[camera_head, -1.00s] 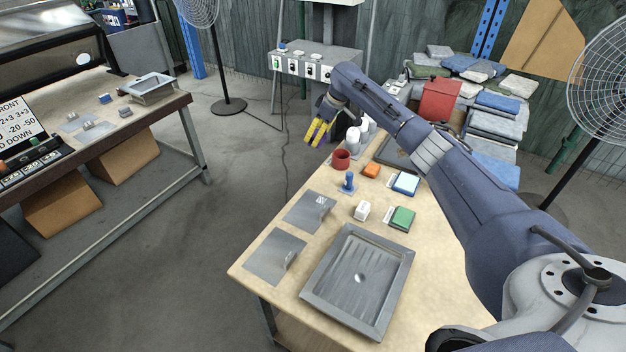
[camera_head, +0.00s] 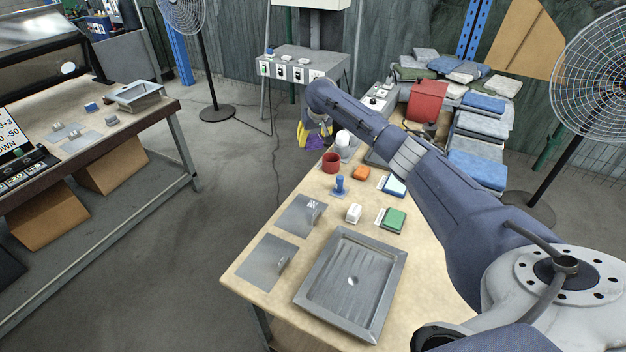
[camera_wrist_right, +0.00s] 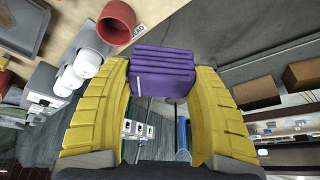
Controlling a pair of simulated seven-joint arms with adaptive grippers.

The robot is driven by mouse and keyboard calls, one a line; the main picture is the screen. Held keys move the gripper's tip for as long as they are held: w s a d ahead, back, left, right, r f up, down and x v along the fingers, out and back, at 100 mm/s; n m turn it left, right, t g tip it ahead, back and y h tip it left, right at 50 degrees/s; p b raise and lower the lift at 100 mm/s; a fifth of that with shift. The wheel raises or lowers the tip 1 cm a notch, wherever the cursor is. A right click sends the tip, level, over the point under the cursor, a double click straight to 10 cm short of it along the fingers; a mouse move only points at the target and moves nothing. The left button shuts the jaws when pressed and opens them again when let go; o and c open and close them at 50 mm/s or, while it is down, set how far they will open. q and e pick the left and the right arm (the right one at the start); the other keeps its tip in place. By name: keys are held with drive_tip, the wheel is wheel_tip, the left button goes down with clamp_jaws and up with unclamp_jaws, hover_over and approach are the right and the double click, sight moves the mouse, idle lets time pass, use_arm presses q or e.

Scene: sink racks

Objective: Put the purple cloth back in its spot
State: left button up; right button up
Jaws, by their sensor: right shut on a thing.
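My right gripper (camera_head: 314,136), with yellow fingers, is shut on the purple cloth (camera_wrist_right: 163,72). It holds the folded cloth in the air beyond the far left edge of the wooden table (camera_head: 415,265). In the head view only a small purple patch of the cloth (camera_head: 316,143) shows below the fingers. In the right wrist view the cloth sits between the two fingertips. I cannot tell which place is the purple cloth's spot. My left gripper is not in view.
A red cup (camera_head: 331,162) and white cylinders (camera_head: 343,142) stand close to the gripper. Bare tabletop shows right of the tray.

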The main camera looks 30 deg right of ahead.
sight(312, 181)
wheel_tip(312, 181, down, 18)
drive_tip(key=shift+r, duration=0.1)
idle(0.5)
drive_tip(key=shift+f, duration=0.2)
drive_tip(key=o, duration=1.1)
drive_tip(key=shift+r, duration=0.1)
drive_tip(key=shift+v, duration=6.05)
